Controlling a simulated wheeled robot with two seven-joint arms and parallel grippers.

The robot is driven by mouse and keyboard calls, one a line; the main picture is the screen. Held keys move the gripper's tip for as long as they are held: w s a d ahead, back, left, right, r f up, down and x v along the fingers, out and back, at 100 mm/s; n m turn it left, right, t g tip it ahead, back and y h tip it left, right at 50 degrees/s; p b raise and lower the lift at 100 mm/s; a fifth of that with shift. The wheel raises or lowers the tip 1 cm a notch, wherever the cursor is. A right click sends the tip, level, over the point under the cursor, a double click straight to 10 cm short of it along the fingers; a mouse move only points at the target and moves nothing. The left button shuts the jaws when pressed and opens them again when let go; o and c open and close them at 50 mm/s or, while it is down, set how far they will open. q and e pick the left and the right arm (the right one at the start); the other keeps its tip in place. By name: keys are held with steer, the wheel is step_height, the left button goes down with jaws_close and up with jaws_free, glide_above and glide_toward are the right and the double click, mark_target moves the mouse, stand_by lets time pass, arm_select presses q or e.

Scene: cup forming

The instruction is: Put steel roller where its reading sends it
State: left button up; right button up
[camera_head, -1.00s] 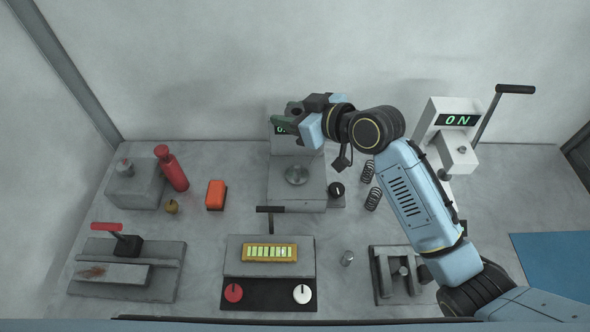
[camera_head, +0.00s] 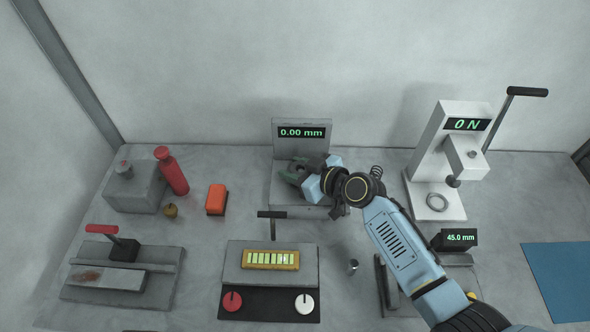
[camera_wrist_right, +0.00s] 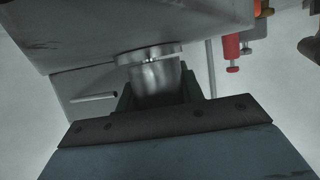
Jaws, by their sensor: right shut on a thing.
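My right gripper (camera_head: 302,176) is over the base of the grey gauge (camera_head: 279,188), whose display (camera_head: 301,132) reads 0.00 mm. In the right wrist view its fingers are shut on a steel roller (camera_wrist_right: 155,82). The roller's end is close to the gauge's round disc (camera_wrist_right: 148,54); I cannot tell whether they touch. In the head view the gripper hides the roller and disc. Another small steel cylinder (camera_head: 353,266) stands on the table right of the grey panel. My left gripper is not in view.
The white press (camera_head: 437,170) reads 0 N. A second display (camera_head: 460,238) reads 45.0 mm, partly behind my arm. A lever panel (camera_head: 268,263) with a yellow strip, an orange block (camera_head: 216,199) and a red bottle (camera_head: 171,171) stand left. A blue mat (camera_head: 563,283) lies right.

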steer(key=o, duration=1.1)
